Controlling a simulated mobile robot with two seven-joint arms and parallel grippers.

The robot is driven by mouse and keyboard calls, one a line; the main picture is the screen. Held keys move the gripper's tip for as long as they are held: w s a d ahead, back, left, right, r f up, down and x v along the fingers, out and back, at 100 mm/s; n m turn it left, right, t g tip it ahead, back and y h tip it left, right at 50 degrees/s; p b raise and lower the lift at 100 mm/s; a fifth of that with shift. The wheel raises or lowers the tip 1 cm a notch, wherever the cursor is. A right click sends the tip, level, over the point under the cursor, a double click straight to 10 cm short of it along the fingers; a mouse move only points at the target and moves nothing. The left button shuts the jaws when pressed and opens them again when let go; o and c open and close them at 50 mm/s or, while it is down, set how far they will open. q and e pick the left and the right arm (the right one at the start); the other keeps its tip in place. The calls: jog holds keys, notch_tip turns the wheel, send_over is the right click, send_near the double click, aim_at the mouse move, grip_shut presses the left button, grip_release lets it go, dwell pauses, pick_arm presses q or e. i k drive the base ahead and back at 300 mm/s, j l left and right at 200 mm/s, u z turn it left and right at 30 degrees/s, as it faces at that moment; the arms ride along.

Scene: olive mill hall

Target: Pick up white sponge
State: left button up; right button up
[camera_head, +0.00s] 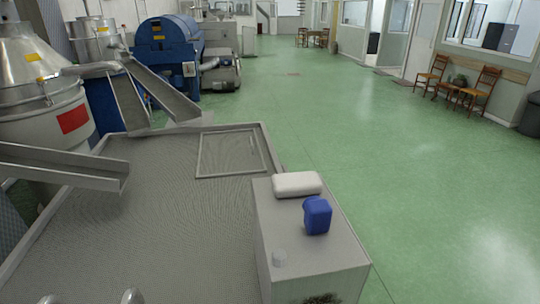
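The white sponge (297,184) is a pale block with rounded edges. It lies flat on top of a grey box-shaped cabinet (300,245), near its far end. A blue object (317,215) with rounded corners, perhaps a small container, stands just in front of the sponge and close to it or touching. Neither of my grippers can be clearly made out in the head view, and nothing is holding the sponge.
A wide grey metal bed (170,230) lies left of the cabinet. Metal chutes (160,85) and a blue machine (168,50) stand behind. Green floor (400,150) is open to the right.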

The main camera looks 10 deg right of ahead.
aim_at(288, 184)
jog(key=i+l+u, duration=0.3)
jog(key=u, duration=0.2)
jog(key=i+l+u, duration=0.2)
jog(key=l+u, duration=0.35)
jog(key=i+l+u, duration=0.15)
jog(key=l+u, duration=1.4)
jog(key=k+l+u, duration=0.15)
jog(key=l+u, duration=0.4)
jog(key=k+l+u, duration=0.2)
jog(key=l+u, duration=0.15)
jog(key=u, duration=0.15)
jog(key=k+l+u, duration=0.3)
jog(key=u, duration=0.25)
